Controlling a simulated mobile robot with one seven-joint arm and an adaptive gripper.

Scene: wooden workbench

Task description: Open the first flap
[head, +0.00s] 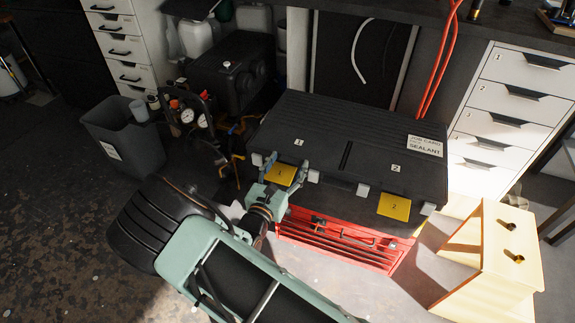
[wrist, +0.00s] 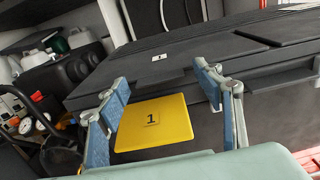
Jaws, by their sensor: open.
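A black case (head: 345,125) with two flaps on top sits on a red toolbox. The first flap (head: 312,120), marked with a white "1" label (wrist: 158,58), is on the left and lies shut. A yellow plate marked 1 (head: 280,176) is on the case's front below it; it also shows in the wrist view (wrist: 140,130). My gripper (head: 285,166) is open and empty at the front edge of the first flap. In the wrist view its two fingers (wrist: 160,85) stand apart, either side of the yellow plate. Whether they touch the case is unclear.
The second flap (head: 390,150), shut, is on the right, above a yellow plate marked 2 (head: 394,207). The red toolbox (head: 340,240) is underneath. A wooden stand (head: 490,260) is at right, a grey bin (head: 122,135) at left. White drawers (head: 515,105) stand behind right.

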